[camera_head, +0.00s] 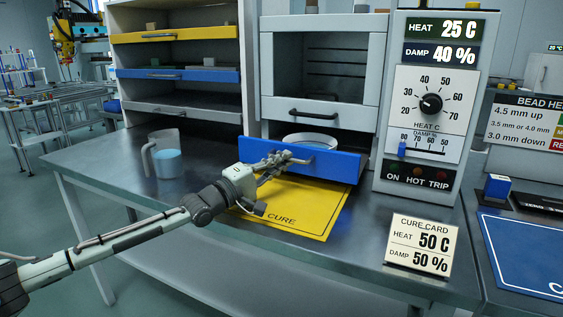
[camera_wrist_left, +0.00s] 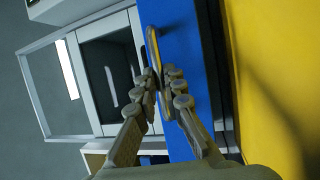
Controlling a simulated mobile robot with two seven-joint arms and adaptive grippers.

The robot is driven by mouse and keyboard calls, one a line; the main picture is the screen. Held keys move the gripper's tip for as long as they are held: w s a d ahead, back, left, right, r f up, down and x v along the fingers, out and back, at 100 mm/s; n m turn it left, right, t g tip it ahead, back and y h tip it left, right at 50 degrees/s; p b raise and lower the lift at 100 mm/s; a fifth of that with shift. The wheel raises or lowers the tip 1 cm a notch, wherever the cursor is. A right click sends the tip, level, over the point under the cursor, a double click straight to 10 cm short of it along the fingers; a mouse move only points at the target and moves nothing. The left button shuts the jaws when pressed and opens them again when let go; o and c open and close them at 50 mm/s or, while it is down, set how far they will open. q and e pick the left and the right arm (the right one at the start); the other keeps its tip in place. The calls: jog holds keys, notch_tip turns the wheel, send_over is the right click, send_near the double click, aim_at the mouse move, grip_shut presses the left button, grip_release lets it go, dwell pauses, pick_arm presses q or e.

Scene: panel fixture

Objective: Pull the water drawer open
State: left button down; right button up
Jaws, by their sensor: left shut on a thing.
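The water drawer has a blue front (camera_head: 335,166) and sits low in the grey cabinet (camera_head: 320,60). Its front stands out from the cabinet, and a round pale pan (camera_head: 309,140) shows behind it. My left gripper (camera_head: 290,158) is at the drawer's front, shut on its handle. In the left wrist view the gripper (camera_wrist_left: 161,82) has its fingers on either side of the bar handle (camera_wrist_left: 153,46), against the blue front (camera_wrist_left: 182,50). The fingers partly hide the handle. My right gripper is not in view.
A yellow CURE mat (camera_head: 297,212) lies under and in front of the drawer. A clear jug (camera_head: 163,155) with blue liquid stands to the left. A control panel (camera_head: 430,100) stands to the right, with a cure card (camera_head: 421,245) in front. Above the drawer is a closed door with a dark handle (camera_head: 313,114).

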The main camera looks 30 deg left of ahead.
pick_arm(q)
jog(key=c, duration=1.6)
grip_release()
jog(key=v, duration=1)
jog(key=shift+s+f, duration=0.1)
jog(key=shift+v, duration=0.9)
